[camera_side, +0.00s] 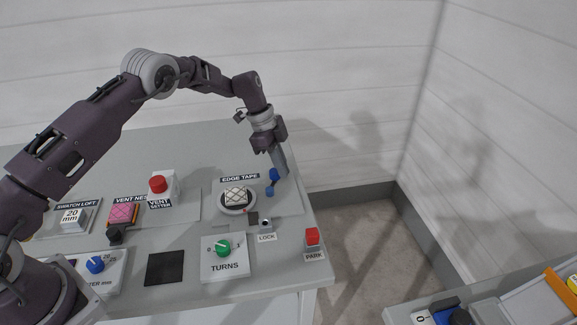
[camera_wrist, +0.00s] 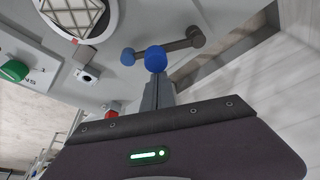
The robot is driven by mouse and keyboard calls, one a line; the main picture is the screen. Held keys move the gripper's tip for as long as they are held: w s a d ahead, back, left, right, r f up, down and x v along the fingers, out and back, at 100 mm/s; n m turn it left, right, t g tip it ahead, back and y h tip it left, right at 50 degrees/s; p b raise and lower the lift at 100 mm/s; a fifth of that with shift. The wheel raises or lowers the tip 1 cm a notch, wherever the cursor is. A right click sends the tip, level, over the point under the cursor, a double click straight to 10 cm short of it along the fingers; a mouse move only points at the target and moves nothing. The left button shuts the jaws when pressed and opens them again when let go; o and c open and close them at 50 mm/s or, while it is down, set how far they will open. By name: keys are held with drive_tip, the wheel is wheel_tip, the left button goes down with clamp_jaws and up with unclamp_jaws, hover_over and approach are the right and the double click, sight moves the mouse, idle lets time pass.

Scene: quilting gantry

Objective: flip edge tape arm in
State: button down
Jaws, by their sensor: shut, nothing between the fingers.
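In the wrist view the arm's grey bar (camera_wrist: 178,46) runs from a round pivot to the blue end (camera_wrist: 128,56), with the knob (camera_wrist: 155,59) between. My gripper (camera_side: 281,170) is shut and empty, its tips right at the knob; I cannot tell whether they touch it.
A LOCK switch (camera_side: 265,225) and red PARK button (camera_side: 312,236) sit near the bench's right edge. A green TURNS dial (camera_side: 223,248) is in front of the turntable. Beyond the right edge is open floor.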

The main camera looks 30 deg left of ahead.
sight(274, 172)
drive_tip(key=m, duration=0.1)
drive_tip(key=a+m+g, duration=0.1)
drive_tip(key=m, duration=0.1)
drive_tip(key=shift+s+a, duration=0.3)
drive_tip(key=shift+s, duration=0.1)
drive_tip(key=shift+s+a, duration=0.1)
drive_tip(key=shift+a, duration=0.45)
drive_tip(key=d, duration=0.4)
drive_tip(key=shift+s+d+r, duration=0.15)
drive_tip(key=shift+s+r, duration=0.05)
drive_tip(key=shift+r, duration=0.05)
drive_tip(key=v, duration=0.9)
drive_tip(key=shift+w+a+r, duration=0.15)
drive_tip(key=shift+a+r, duration=0.05)
drive_tip(key=shift+a, duration=0.05)
